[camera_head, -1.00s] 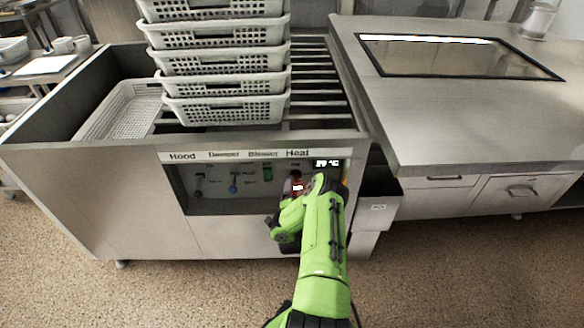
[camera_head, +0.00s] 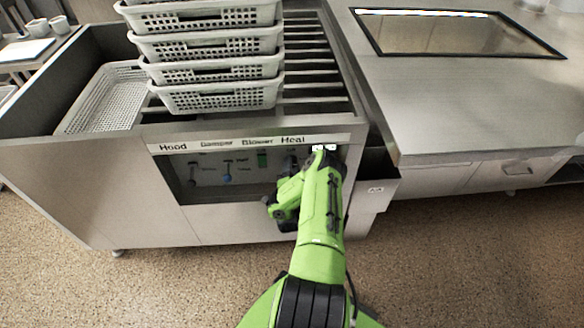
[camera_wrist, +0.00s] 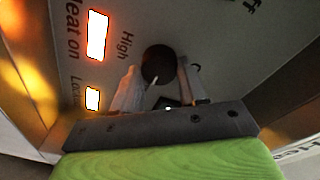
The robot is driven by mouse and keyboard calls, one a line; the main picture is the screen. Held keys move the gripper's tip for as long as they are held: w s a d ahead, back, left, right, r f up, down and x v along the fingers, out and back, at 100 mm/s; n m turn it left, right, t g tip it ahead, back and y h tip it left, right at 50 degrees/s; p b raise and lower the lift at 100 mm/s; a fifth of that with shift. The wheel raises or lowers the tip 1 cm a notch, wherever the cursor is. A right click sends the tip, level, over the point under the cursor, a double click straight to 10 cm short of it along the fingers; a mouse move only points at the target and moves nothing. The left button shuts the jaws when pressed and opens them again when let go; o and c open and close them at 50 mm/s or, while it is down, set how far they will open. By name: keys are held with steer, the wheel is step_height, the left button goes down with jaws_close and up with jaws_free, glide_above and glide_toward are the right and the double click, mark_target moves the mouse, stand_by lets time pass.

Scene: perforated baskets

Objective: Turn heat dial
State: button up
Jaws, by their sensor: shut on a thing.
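The heat dial (camera_wrist: 158,64) is a dark round knob with a pale pointer mark, on the panel in the wrist view. The word "High" stands to its left. My gripper (camera_wrist: 161,82) has one finger on each side of the dial and is shut on it. In the head view my green arm covers the dial and the gripper, below the "Heat" label (camera_head: 292,140).
The control panel (camera_head: 232,190) also carries Hood, Damper and Blower controls to the left. Stacked perforated baskets (camera_head: 215,95) stand on the slatted top above. A steel counter (camera_head: 470,110) is at the right. Two lit indicators, the larger one (camera_wrist: 97,36) beside "Heat on", glow in the wrist view.

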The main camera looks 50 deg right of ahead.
steer(key=shift+n, duration=0.3)
steer(key=shift+a+f+n+t+p, duration=0.1)
steer(key=shift+n+t+p, duration=0.45)
steer(key=shift+n+p, duration=2.6)
steer(key=shift+f+n+t+p, duration=0.15)
steer(key=shift+n+t, duration=0.4)
steer(key=shift+n, duration=5.5)
steer(key=shift+r, duration=0.1)
steer(key=o, duration=1.1)
steer(key=shift+c, duration=0.2)
